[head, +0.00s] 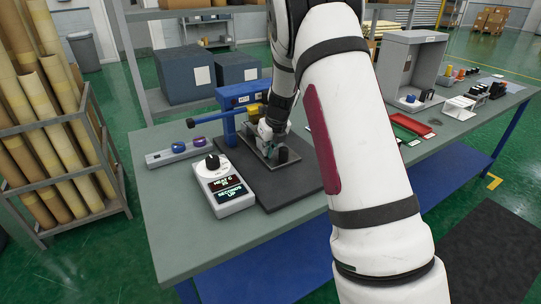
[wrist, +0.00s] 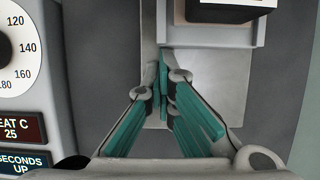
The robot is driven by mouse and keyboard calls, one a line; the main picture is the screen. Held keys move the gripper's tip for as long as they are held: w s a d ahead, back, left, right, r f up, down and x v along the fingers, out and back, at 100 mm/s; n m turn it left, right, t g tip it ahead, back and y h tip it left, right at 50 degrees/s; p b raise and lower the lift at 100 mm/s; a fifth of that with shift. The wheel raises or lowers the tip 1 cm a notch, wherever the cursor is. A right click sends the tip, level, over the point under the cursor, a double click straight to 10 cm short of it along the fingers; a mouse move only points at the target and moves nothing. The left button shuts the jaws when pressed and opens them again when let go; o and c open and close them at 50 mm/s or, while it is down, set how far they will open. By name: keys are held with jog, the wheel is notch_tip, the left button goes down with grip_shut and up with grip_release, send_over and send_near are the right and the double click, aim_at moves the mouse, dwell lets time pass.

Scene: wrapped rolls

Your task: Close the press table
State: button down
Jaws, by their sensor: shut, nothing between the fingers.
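The blue press (head: 240,97) stands on a dark mat on the workbench, with a lever reaching out to the left and a yellow part on its front. A bare metal plate, which looks like the press table (wrist: 225,100), lies under my gripper in the wrist view. A pale block with a dark part sits over its far end. My gripper (wrist: 165,80) is shut and empty, its teal fingers together over the left part of the plate; contact cannot be told. In the head view my gripper (head: 266,138) is at the press front, and my arm hides part of the press.
A control box (head: 224,185) with a dial and displays stands left of the mat. A tray with small rolls (head: 178,148) lies behind it. Blue boxes (head: 187,75) stand behind the bench. A grey cabinet (head: 413,66) and small items fill the right side. The front left bench is clear.

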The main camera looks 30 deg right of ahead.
jog(key=shift+w+r, duration=0.2)
jog(key=shift+r, duration=0.2)
jog(key=s+v, duration=0.1)
jog(key=v, duration=1)
jog(key=s+a+r+n+y, duration=0.1)
jog(key=s+a+r+n, duration=0.6)
jog(key=s+r+n, duration=0.15)
jog(key=s+a+r+n, duration=0.1)
jog(key=s+a+n, duration=0.2)
jog(key=s+n, duration=0.6)
jog(key=s+a+r+n+p, duration=0.1)
jog(key=s+a+n, duration=0.2)
jog(key=s+n, duration=0.6)
jog(key=s+a+n+h+p, duration=0.1)
jog(key=s+a+n, duration=0.2)
jog(key=s+n, duration=0.6)
jog(key=shift+s+r, duration=0.4)
jog(key=shift+s, duration=0.75)
